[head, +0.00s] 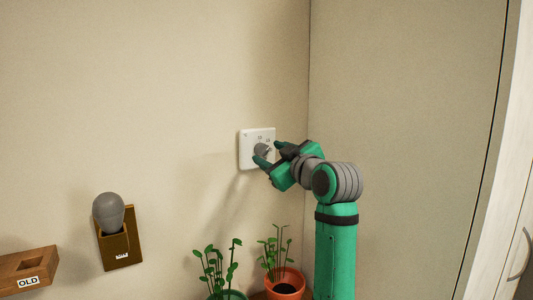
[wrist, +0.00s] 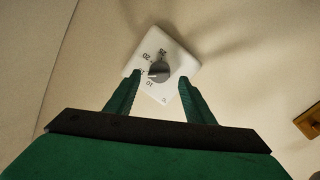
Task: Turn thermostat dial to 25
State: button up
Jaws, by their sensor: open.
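The thermostat (head: 246,150) is a white plate on the wall near the corner; in the wrist view it looks tilted like a diamond (wrist: 177,50). Its round grey dial (head: 261,149) sits in the middle, and in the wrist view the dial (wrist: 160,71) has small numbers around it, with 20 and 25 on its upper side and 10 below. A pale mark on the dial points left, toward a number partly hidden by a finger. My gripper (wrist: 160,80) is open, one finger on each side of the dial, with gaps visible; in the head view it reaches the plate (head: 270,154).
Two potted plants (head: 284,285) stand below the thermostat. A grey bulb-shaped object (head: 109,212) sits on a brown wall mount (head: 121,250) to the left. A brown box labelled OLD (head: 28,264) is at lower left. The right wall stands close to my arm.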

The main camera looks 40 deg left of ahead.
aim_at(263, 150)
jog(key=shift+x, duration=1.4)
jog(key=shift+w, duration=0.1)
jog(key=shift+d, duration=0.15)
jog(key=c, duration=1)
jog(key=shift+w+d, duration=0.1)
jog(key=shift+d, duration=0.2)
jog(key=shift+a, duration=0.35)
jog(key=shift+s+a, duration=0.1)
jog(key=shift+s, duration=0.15)
